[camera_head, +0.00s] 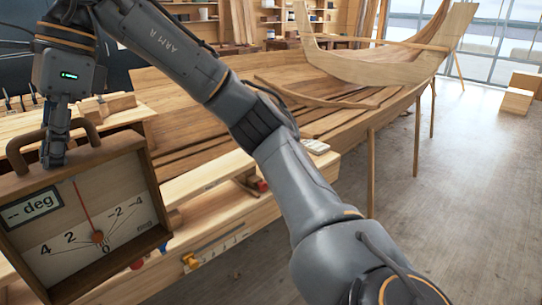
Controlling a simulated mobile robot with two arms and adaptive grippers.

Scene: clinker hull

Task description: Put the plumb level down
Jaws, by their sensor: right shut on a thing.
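The plumb level (82,225) is a wooden box with a handle on top, a red needle, a small display reading "-- deg" and a scale marked 4, 2, 0, -2. It is at the lower left, tilted in the picture. My right gripper (54,158) points down at its top and is shut on its handle (22,150). The fingertips partly hide the handle. I cannot tell whether the level's underside touches anything. My left gripper is not in view.
A wooden workbench (215,195) runs behind the level, with clamps and tools along its front. A wooden boat hull (330,95) on posts stands beyond it. Wood blocks (105,105) lie at the left. The floor (450,190) at the right is clear.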

